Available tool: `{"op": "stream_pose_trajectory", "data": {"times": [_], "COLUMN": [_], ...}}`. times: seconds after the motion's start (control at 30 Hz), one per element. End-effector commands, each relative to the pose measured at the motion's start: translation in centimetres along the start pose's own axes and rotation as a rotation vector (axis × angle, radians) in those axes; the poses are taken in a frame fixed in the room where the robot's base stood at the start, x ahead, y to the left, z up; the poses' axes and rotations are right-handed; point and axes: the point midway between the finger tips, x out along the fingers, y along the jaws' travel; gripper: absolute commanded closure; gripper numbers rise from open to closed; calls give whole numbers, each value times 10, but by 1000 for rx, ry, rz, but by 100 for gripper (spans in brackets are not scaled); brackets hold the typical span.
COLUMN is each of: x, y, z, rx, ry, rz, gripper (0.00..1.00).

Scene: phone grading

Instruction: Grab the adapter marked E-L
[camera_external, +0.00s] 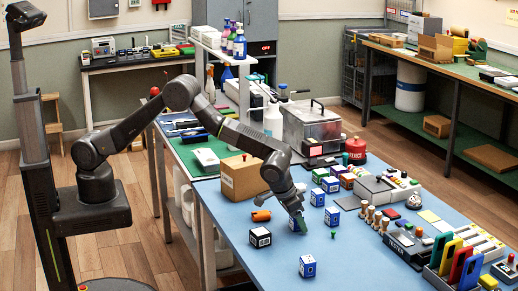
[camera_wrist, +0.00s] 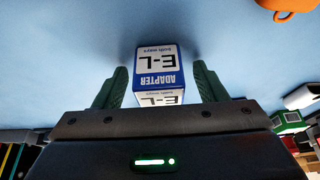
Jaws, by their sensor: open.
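The adapter marked E-L (camera_wrist: 157,62) is a blue and white box, with its lettering upside down in the wrist view. My gripper (camera_wrist: 159,80) is open, with one green finger on each side of the box. Narrow gaps seem to show between the fingers and the box, and contact cannot be made out. In the external view my gripper (camera_external: 298,222) points down at the blue table, low near its surface. The box there is mostly hidden by the fingers.
Other blue and white boxes stand close by on the blue table (camera_external: 358,262), one to the right (camera_external: 332,216) and one in front (camera_external: 307,266). A black box (camera_external: 260,238) and an orange item (camera_external: 261,215) lie to the left. A cardboard box (camera_external: 243,178) stands behind.

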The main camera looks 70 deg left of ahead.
Motion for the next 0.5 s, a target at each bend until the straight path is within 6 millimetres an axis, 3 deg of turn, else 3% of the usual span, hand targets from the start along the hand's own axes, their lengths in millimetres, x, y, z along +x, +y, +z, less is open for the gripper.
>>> {"op": "stream_pose_trajectory", "data": {"times": [0.2, 0.43, 0.5], "x": [0, 0, 0], "y": [0, 0, 0], "z": [0, 0, 0], "rx": [0, 0, 0], "ry": [0, 0, 0], "rz": [0, 0, 0], "gripper": [36, 82, 82]}}
